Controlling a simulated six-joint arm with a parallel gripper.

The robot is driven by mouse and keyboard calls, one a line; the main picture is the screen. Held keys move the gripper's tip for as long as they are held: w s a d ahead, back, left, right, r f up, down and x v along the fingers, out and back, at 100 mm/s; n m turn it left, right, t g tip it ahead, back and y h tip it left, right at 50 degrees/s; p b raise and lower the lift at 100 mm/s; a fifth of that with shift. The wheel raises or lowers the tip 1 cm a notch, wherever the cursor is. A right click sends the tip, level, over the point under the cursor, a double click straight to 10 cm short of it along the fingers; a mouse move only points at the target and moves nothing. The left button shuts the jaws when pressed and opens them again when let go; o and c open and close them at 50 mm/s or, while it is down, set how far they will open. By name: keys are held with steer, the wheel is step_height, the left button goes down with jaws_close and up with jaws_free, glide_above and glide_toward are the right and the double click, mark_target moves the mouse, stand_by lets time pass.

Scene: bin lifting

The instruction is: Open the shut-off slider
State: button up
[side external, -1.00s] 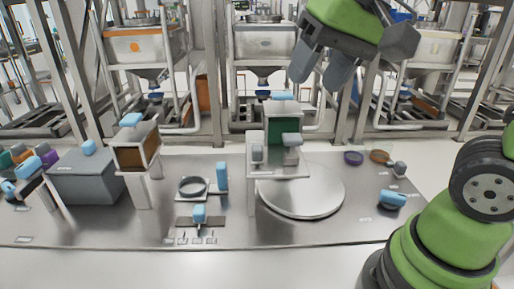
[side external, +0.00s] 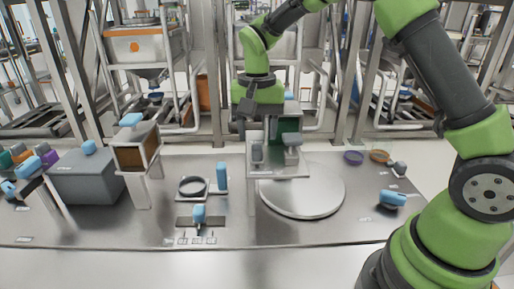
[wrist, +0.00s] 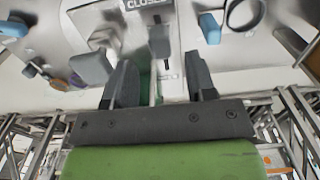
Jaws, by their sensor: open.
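The shut-off station (side external: 275,170) stands in the middle of the table, with a green panel (side external: 290,126) and two grey blocks. The left grey block (side external: 257,153) shows in the wrist view as a grey handle (wrist: 160,45) beside a label reading "CLOSED" (wrist: 145,4). The right block (side external: 291,141) also shows there (wrist: 92,66). Which block is the slider is not certain. My gripper (side external: 249,110) is above and behind the station's left part. In the wrist view my gripper (wrist: 160,82) is open and empty, with the handle beyond the fingertips, apart from them.
A round metal plate (side external: 318,200) lies right of the station. A blue upright block (side external: 221,177) and dark ring (side external: 192,187) are left of it. A blue-handled piece (side external: 199,214) sits on a dark track in front. Frames and hoppers stand behind the table.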

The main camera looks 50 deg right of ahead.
mark_target(257, 147)
steer(key=shift+f, duration=2.35)
steer(key=shift+c, duration=0.5)
